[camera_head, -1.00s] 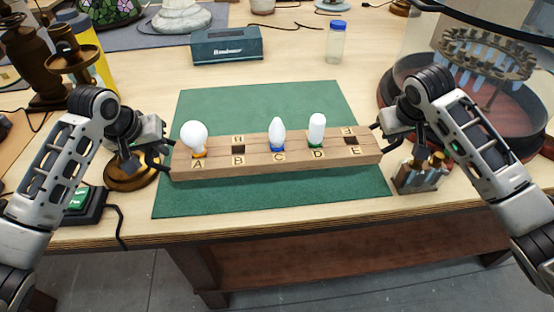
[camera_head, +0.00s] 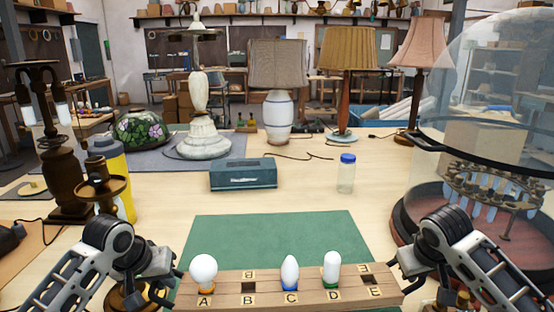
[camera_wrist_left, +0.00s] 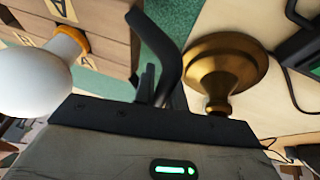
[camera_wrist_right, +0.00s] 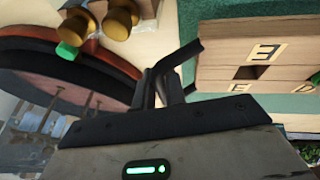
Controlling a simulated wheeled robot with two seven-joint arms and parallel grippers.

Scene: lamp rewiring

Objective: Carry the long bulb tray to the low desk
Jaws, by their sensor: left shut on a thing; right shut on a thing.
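The long wooden bulb tray (camera_head: 330,300) lies across the bottom of the head view, over the front of the green mat (camera_head: 270,232). I cannot tell whether it touches the mat. A round white bulb (camera_head: 203,269) stands at A, a pointed one (camera_head: 290,271) at C and a rounded one (camera_head: 331,266) at D. The holes at B and E are empty. My left gripper (camera_head: 172,288) is shut on the tray's left end, beside A. My right gripper (camera_head: 397,279) is shut on its right end, beside E. I cannot make out the low desk.
A glass dome on a round base (camera_head: 428,215) stands close at the right. A blue box (camera_head: 243,174) and a blue-capped jar (camera_head: 346,178) stand behind the mat, with lamps farther back.

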